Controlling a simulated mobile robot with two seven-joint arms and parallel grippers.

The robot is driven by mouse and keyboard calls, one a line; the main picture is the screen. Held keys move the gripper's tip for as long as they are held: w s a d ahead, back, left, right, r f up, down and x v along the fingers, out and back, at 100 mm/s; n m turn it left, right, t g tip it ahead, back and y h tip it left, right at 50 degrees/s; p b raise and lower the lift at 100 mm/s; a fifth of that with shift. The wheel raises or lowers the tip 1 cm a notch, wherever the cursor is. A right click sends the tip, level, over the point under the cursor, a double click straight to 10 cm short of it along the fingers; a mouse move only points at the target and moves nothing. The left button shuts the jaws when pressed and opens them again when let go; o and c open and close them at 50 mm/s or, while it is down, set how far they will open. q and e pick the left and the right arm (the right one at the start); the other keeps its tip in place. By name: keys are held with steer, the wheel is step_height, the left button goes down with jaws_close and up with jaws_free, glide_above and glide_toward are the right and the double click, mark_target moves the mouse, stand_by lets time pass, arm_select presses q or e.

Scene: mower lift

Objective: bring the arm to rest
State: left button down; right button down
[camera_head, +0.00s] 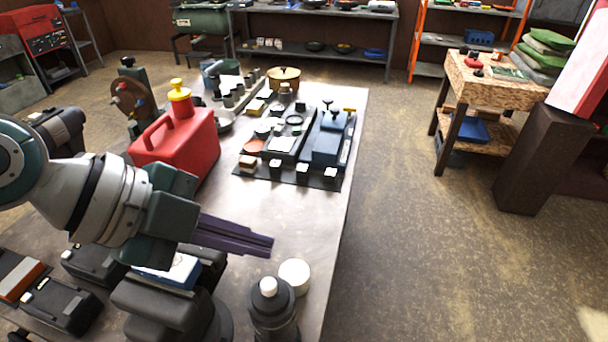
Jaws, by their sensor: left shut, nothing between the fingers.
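My left arm comes in from the left over the workbench (310,215). Its gripper (268,246) points right, with the dark purple fingers together and nothing between them. It is above the bench near a white round lid or cup (294,275) and a dark bottle with a white cap (272,310). I cannot tell the exact height of the fingers. My right gripper does not show.
A red fuel can (190,145) with a yellow cap stands behind the arm. A dark mat (328,181) with several small parts lies farther back. Black cases (165,308) crowd the near left. Open floor (430,260) lies right of the bench; a wooden stand (462,75) is beyond.

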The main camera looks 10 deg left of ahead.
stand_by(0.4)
arm_select(q)
steer(key=s+a+n+g+y, duration=0.1)
steer(key=s+a+n+y, duration=0.25)
steer(key=s+n, duration=0.5)
steer(key=s+a+n+g+y, duration=0.1)
steer(key=s+a+n+y, duration=0.25)
steer(key=s+n, duration=0.5)
step_height(320, 180, up, 20)
steer(key=w+n+p, duration=0.1)
steer(key=p, duration=1.8)
steer(key=shift+p, duration=0.35)
steer(key=shift+w, duration=0.1)
